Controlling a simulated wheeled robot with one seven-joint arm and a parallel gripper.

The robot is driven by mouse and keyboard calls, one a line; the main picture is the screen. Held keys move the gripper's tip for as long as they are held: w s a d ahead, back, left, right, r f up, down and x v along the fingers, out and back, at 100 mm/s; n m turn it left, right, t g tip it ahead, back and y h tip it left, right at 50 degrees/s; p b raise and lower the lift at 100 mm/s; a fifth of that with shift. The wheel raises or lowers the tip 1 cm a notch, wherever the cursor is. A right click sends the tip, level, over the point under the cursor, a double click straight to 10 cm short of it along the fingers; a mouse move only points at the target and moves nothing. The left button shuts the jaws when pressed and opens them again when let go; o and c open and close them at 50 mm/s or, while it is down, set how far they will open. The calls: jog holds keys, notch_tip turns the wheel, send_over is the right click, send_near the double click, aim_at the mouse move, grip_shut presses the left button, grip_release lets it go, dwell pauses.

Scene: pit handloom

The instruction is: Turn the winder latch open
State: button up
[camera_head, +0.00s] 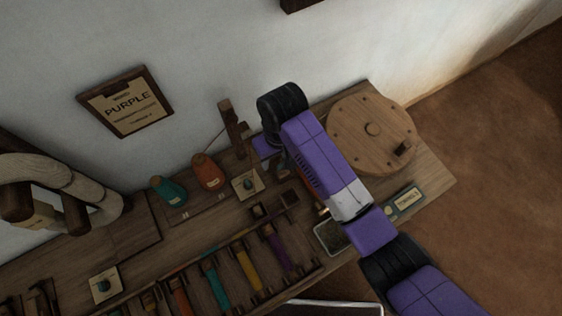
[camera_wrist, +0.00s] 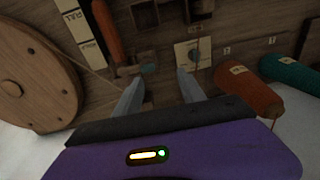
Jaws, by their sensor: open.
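My gripper (camera_wrist: 160,80) is open in the wrist view, its two pale fingers apart and pointing at the bench. I cannot tell for certain which part is the winder latch. A round wooden wheel (camera_wrist: 32,88) stands to the left of the gripper, with a thin cord leading from it towards the fingers. In the head view the wheel (camera_head: 345,117) lies right of my arm, with a dark peg on it. My arm hides the fingertips there.
A card with a dark round knob (camera_wrist: 193,54) is just right of the fingers. An orange bobbin (camera_wrist: 250,92) and a teal bobbin (camera_wrist: 292,74) stand further right. In the head view, a wooden post (camera_head: 232,128) is left of my arm. A rack of coloured spools (camera_head: 217,288) lies in front.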

aim_at(281, 165)
jog(key=shift+w+d+r+h, duration=0.5)
jog(key=shift+w+d+r, duration=0.1)
jog(key=shift+d+r, duration=0.1)
jog(key=shift+d+f, duration=0.1)
jog(key=shift+f, duration=3.75)
grip_shut()
